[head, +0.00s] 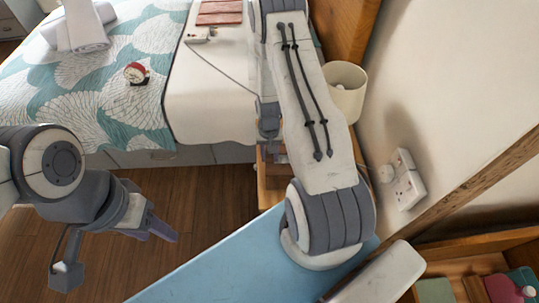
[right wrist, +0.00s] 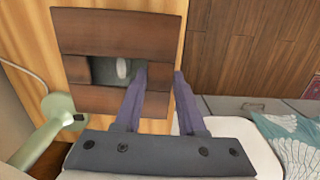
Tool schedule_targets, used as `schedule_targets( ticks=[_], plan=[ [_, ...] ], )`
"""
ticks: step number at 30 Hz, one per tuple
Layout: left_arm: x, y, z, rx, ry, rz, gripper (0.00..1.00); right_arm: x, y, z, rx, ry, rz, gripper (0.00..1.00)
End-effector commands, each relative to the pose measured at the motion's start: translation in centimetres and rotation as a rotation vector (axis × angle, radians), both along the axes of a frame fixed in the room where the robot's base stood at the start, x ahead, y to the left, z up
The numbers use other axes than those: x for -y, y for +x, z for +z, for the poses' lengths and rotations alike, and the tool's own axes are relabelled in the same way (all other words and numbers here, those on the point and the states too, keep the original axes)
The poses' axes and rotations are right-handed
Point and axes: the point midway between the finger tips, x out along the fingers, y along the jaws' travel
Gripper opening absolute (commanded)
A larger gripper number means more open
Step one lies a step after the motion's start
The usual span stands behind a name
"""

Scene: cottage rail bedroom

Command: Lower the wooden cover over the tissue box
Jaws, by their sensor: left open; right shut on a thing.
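The wooden cover (right wrist: 115,103) is dark brown with a rectangular opening in its top, seen from above in the right wrist view. A grey-green surface with a white oval, apparently the tissue box (right wrist: 103,70), shows through the opening. Whether the cover's walls are around the box or still above it, I cannot tell. My right gripper (right wrist: 160,78) is shut on the bar at the right of the opening. My left gripper (head: 155,228) is open and empty over the floor.
A pale lamp (head: 346,92) stands close beside my right arm; it also shows in the right wrist view (right wrist: 45,132). Wall sockets (head: 405,182) are at right. The bed holds a red clock (head: 136,73) and towels (head: 82,30). A blue surface (head: 215,270) lies in front.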

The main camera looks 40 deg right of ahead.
Motion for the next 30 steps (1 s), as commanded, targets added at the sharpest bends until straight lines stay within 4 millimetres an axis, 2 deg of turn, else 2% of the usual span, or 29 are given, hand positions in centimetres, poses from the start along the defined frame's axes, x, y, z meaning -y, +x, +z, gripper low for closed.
schedule_targets(
  ticks=[5,6,8,20,23,30],
  plan=[
    [0.0,0.0,0.0,0.000,0.000,0.000,0.50,0.0,0.0,0.0,0.001,-0.001,0.000,0.00],
    [0.0,0.0,0.0,0.000,0.000,0.000,0.50,0.0,0.0,0.0,0.000,0.000,0.000,0.51],
    [0.0,0.0,0.0,0.000,0.000,0.000,0.50,0.0,0.0,0.0,0.000,0.000,0.000,0.73],
    [0.0,0.0,0.0,0.000,0.000,-0.001,0.50,0.0,0.1,0.4,0.001,-0.001,0.000,0.74],
    [0.0,0.0,-0.2,0.000,0.000,-0.001,0.50,0.1,0.2,1.6,0.004,-0.001,0.000,0.74],
    [0.0,0.0,-0.7,0.000,0.000,-0.001,0.50,0.3,0.5,6.4,0.006,-0.003,-0.001,0.74]
  ],
)
